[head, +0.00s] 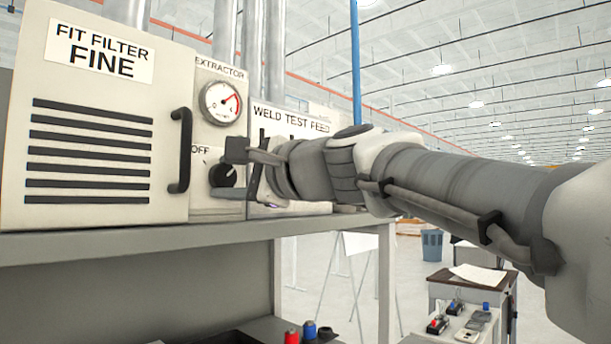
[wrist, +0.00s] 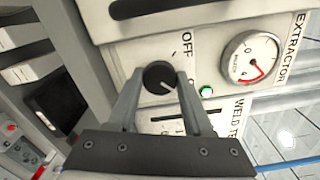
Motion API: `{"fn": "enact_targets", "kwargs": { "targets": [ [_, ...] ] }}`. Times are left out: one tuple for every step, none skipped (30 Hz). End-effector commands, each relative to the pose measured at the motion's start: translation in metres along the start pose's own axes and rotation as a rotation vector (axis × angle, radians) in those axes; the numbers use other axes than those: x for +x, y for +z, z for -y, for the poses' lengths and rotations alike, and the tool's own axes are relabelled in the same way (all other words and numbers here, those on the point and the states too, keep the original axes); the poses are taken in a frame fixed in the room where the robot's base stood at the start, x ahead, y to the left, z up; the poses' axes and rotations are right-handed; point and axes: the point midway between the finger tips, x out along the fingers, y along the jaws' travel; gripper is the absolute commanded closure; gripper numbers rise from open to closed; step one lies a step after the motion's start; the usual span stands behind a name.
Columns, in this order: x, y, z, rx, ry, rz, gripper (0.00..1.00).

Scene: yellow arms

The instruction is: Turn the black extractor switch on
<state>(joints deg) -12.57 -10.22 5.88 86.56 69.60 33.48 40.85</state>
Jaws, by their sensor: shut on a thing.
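The black extractor switch (head: 222,174) is a round knob on the pale extractor panel; it also shows in the wrist view (wrist: 158,75). My gripper (wrist: 158,84) is shut on the knob, with one finger on each side; in the head view my gripper (head: 230,172) reaches it from the right. A white pointer line on the knob aims away from the OFF label (wrist: 187,42), towards a bright green lamp (wrist: 205,91). The right finger in the wrist view hides part of the panel beside the knob.
A filter box (head: 90,140) with a black handle (head: 181,150) stands close on the left. The weld test feed panel (head: 290,118) is on the right, partly behind my arm. A shelf (head: 130,240) runs below.

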Motion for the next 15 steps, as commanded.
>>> {"fn": "enact_targets", "kwargs": {
  "targets": [
    [0.0,-0.0004,-0.0003,0.005,0.0,0.0,1.0],
    [0.0,-0.0004,-0.0003,0.006,0.0,0.0,1.0],
    [0.0,-0.0004,-0.0003,0.007,0.0,0.0,1.0],
    [0.0,-0.0004,-0.0004,0.007,0.0,0.0,1.0],
    [0.0,-0.0004,-0.0004,0.007,0.0,0.0,1.0],
    [0.0,-0.0004,-0.0004,0.007,0.0,0.0,1.0],
    [0.0,-0.0004,-0.0004,0.007,0.0,0.0,1.0],
    [0.0,-0.0004,-0.0004,0.007,0.0,0.0,1.0],
    [0.0,-0.0004,-0.0004,0.007,0.0,0.0,1.0],
    [0.0,-0.0004,-0.0004,0.007,0.0,0.0,1.0],
    [0.0,-0.0004,-0.0004,0.007,0.0,0.0,1.0],
    [0.0,-0.0004,-0.0004,0.007,0.0,0.0,0.42],
    [0.0,-0.0004,-0.0004,0.007,0.0,0.0,0.37],
    [0.0001,-0.0004,-0.0004,0.007,0.0,0.0,0.31],
    [0.0,-0.0004,-0.0004,0.006,0.0,0.0,0.24]
  ]
}}
